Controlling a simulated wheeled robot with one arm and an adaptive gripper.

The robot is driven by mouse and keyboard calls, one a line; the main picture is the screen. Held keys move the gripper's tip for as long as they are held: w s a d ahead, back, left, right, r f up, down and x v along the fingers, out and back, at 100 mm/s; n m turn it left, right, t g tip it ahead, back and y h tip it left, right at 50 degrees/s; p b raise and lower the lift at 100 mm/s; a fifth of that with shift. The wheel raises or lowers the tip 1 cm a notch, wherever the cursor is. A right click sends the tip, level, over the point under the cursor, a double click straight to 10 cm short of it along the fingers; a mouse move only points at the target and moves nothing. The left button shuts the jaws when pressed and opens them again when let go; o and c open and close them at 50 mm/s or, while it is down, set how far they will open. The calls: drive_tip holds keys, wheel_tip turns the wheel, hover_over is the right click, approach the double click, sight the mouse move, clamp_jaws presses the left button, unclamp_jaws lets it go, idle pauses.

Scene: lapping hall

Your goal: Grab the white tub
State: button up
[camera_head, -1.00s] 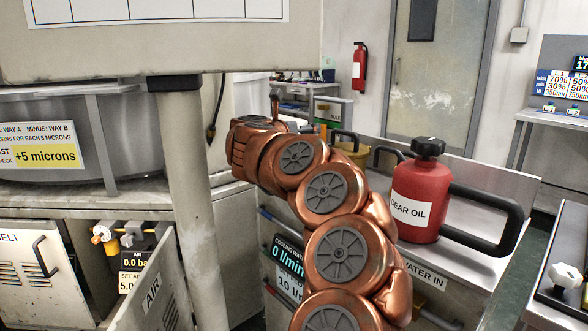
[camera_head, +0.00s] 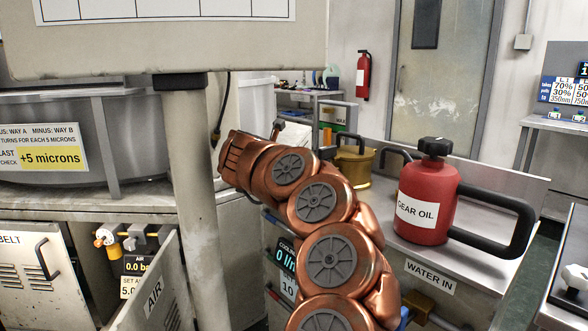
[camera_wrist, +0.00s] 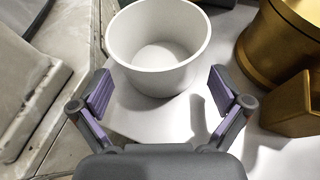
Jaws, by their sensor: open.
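The white tub (camera_wrist: 155,62) is a round, open-topped, empty-looking container in the wrist view. It stands upright on a pale surface, just ahead of my gripper (camera_wrist: 161,92). My gripper is open, with one purple-padded finger to the left of the tub's near part and the other to the right. I see gaps between both pads and the tub's wall, and nothing is held. In the head view I cannot make out the tub, and my copper arm covers much of the bench's far end.
A brass pot (camera_wrist: 276,48) stands close on the right; it also shows in the head view (camera_head: 356,166). A red gear oil can (camera_head: 424,202) with a black handle stands on the metal bench (camera_head: 480,262). A grey post (camera_head: 190,170) rises left of my arm.

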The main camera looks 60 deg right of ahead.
drive_tip(key=shift+b+x, duration=0.45)
drive_tip(key=shift+x, duration=1.7)
drive_tip(key=shift+f, duration=0.1)
drive_tip(key=c, duration=0.8)
